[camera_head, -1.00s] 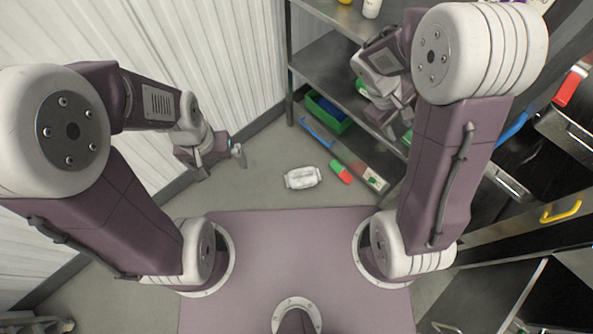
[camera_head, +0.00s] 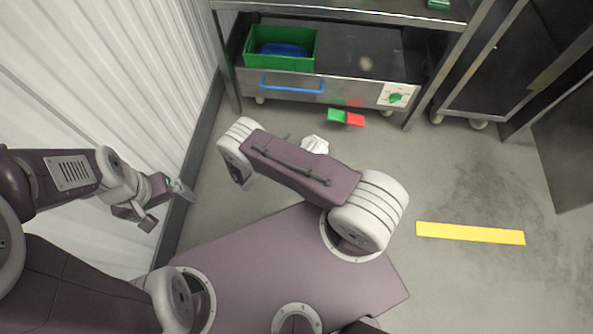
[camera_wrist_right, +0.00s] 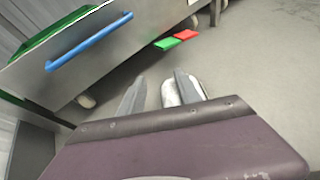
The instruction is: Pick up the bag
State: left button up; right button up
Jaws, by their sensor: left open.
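The bag (camera_head: 315,144) is a small white packet on the grey floor, partly hidden behind my right arm in the head view. My left gripper (camera_head: 164,207) is open and empty at the left, near the white wall, away from the bag.
A metal shelf unit (camera_head: 345,85) on casters stands beyond the bag, holding a green bin (camera_head: 250,48) and a blue-handled drawer (camera_head: 290,86). A green and red item (camera_head: 346,117) lies on the floor before it. The floor at right is open, with a yellow strip (camera_head: 470,233).

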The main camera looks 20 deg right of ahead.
jog(key=n+b, duration=0.1)
jog(key=b, duration=0.3)
send_near(313, 143)
jog(key=s+a, duration=0.2)
jog(key=a, duration=0.1)
jog(key=shift+w+d+f+b, duration=0.55)
jog(key=shift+d+f+b, duration=0.25)
jog(key=shift+b, duration=0.25)
jog(key=shift+w+d, duration=0.2)
jog(key=shift+d, duration=0.1)
jog(key=shift+w+d, duration=0.1)
jog(key=shift+d+f+b, duration=0.2)
jog(key=shift+b, duration=0.25)
jog(key=b+x, duration=0.3)
jog(key=x, duration=0.1)
jog(key=shift+d+f+b, duration=0.1)
jog(key=shift+f+b, duration=0.1)
jog(key=shift+b, duration=0.1)
jog(key=shift+w+d, duration=0.15)
jog(key=shift+d, duration=0.05)
pick_arm(q)
notch_tip(313, 143, down, 13)
jog(key=shift+s+d+f, duration=0.15)
jog(key=shift+d, duration=0.05)
pick_arm(e)
jog(key=shift+r, duration=0.2)
